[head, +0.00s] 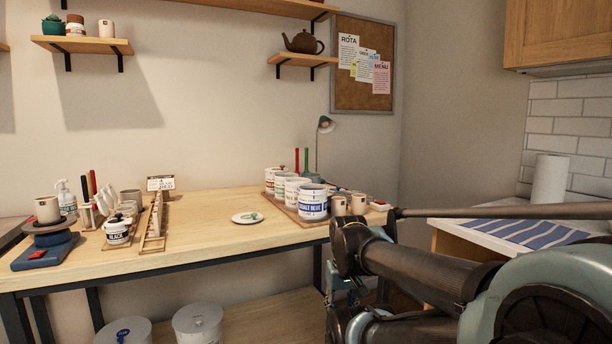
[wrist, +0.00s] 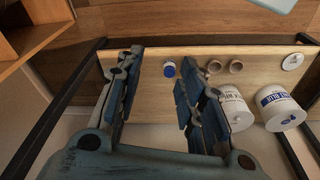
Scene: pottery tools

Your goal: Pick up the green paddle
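In the head view a thin upright green piece (head: 306,158) stands beside a similar red piece (head: 297,159) behind the glaze jars. I cannot tell for sure which of these green things is the paddle. My gripper (wrist: 161,60) is open and empty in the wrist view, its two blue-grey fingers wide apart. No green paddle is clear in the wrist view.
Glaze jars (head: 313,202) and cups (head: 338,205) stand at the table's right end; a jar also shows in the wrist view (wrist: 278,107). The table's middle is largely clear.

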